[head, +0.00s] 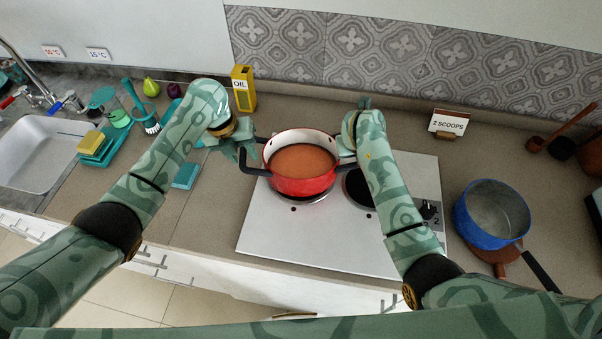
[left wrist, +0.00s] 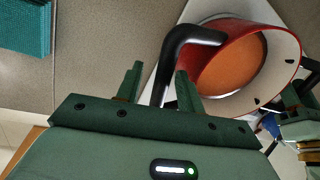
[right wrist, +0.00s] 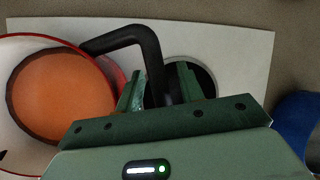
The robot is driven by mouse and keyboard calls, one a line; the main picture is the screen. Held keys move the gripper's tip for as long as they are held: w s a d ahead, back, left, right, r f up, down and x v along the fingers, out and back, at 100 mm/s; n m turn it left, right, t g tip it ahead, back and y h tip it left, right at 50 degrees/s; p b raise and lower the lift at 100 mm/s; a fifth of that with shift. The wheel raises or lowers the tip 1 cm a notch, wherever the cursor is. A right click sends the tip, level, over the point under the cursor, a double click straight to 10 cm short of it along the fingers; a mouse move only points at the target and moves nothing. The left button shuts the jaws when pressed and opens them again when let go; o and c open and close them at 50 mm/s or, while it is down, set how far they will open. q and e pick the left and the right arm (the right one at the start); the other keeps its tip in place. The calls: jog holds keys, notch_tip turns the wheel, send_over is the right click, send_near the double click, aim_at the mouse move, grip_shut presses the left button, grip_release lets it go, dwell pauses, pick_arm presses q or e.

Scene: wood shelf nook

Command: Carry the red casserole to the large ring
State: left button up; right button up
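The red casserole (head: 302,185), full of orange food, sits over the left ring (head: 322,198) of the white hob; a dark edge of that ring shows below it. A second dark ring (head: 357,188) is partly hidden by my right arm; I cannot compare their sizes. My left gripper (head: 240,148) is at the pot's left black handle. In the left wrist view its fingers (left wrist: 157,88) stand apart with the handle (left wrist: 192,36) between them. My right gripper (right wrist: 160,90) is at the other handle (right wrist: 125,38), its fingers also apart around it.
A blue saucepan (head: 490,212) stands right of the hob (head: 270,237), its dark handle toward the front edge. A yellow oil box (head: 243,90) and a "2 SCOOPS" sign (head: 449,123) stand at the back. The sink (head: 40,155) and sponges (head: 92,143) are at left.

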jog(key=shift+s+r, duration=0.1)
jog(key=shift+r, duration=0.05)
pick_arm(q)
jog(key=v, duration=1.2)
pick_arm(e)
jog(key=v, duration=1.1)
jog(key=shift+s+a+r, duration=0.1)
jog(key=shift+s+r, duration=0.05)
jog(key=shift+r, duration=0.15)
pick_arm(q)
jog(key=shift+s, duration=0.1)
pick_arm(e)
jog(key=shift+f, duration=0.15)
